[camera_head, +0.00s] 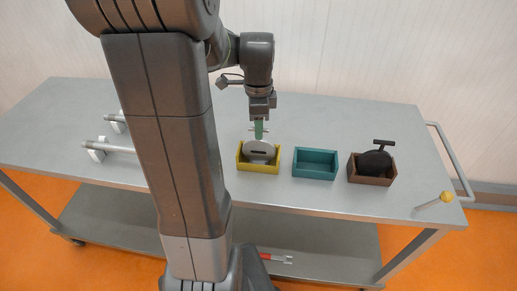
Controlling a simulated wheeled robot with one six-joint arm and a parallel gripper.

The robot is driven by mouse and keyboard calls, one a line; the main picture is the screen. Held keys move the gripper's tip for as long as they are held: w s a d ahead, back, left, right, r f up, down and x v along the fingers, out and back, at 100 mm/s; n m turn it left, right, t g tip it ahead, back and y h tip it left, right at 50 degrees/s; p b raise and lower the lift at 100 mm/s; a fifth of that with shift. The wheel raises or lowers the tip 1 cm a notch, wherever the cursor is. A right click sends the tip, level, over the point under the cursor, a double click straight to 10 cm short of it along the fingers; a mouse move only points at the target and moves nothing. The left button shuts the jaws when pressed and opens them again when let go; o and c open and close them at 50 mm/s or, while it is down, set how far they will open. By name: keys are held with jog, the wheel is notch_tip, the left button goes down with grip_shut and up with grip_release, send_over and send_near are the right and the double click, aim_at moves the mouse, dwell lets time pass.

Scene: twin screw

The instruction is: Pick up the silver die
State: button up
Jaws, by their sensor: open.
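The silver die (260,153) is a grey disc with a dark slot across its face. It stands in a yellow open box (259,168) near the middle of the table. My gripper (259,135) points down at the upper edge of the die, with its green fingers near a short handle. The fingers hide part of the handle. I cannot tell whether they touch it.
A teal box (315,164) stands empty to the right. A brown box (371,179) beyond it holds a dark disc (375,162) with a T-shaped handle. A yellow-knobbed lever (445,197) is at the right edge. Metal rods (112,148) lie at left.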

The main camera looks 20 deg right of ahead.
aim_at(259, 147)
jog(key=shift+f, duration=1.35)
jog(key=shift+s, duration=0.1)
grip_shut()
jog(key=shift+d+r, duration=0.1)
jog(key=shift+r, duration=0.05)
